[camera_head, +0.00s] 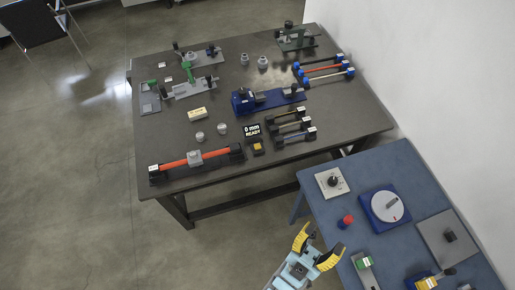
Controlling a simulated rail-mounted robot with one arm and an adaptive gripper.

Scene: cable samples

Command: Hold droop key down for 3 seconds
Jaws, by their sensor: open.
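A small dark key box with a yellow key (257,147) sits on the dark table near its front edge. Beside it is a small black display (251,131) reading "0 mm READY". To the left, a red bar-like cable sample (172,165) spans two black end holders, with a grey block (195,157) at its middle. My gripper (323,238) is open, with yellow finger pads and nothing visible between them. It is at the bottom centre, beside the blue table and well apart from the yellow key.
The blue table (384,160) on the right carries a dial box (332,181), a red button (346,221) and a blue device with a round plate (385,207). On the dark table (215,180) stand grey weights (222,129), a blue machine (268,99) and several cable samples. A white wall bounds the right.

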